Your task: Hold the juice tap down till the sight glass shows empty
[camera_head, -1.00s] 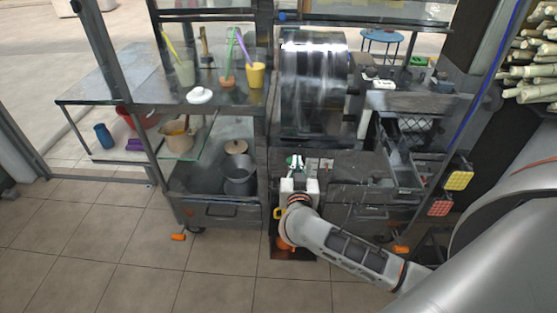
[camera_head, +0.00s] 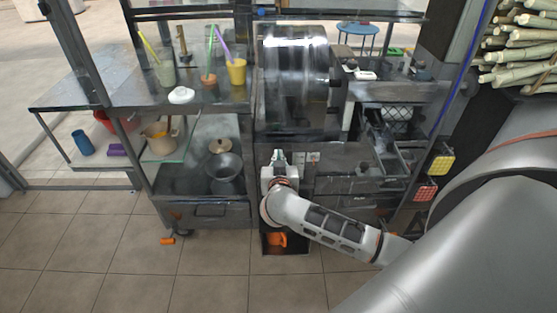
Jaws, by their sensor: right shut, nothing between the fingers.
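The cane press (camera_head: 296,75) is a shiny metal drum housing in the middle of the stall. My right gripper (camera_head: 279,155) is at the front of the press, just below the drum, with its fingers pointing away from me. It is shut and holds nothing. The juice tap cannot be made out; the gripper covers the spot around its fingertips, and contact cannot be told. The sight glass is not readable at this size. An orange vessel (camera_head: 276,239) sits low in a dark bay below my right wrist. My left gripper is not in view.
Cane stalks (camera_head: 520,50) are stacked at upper right. Yellow (camera_head: 441,164) and red (camera_head: 425,191) pads hang on the right.

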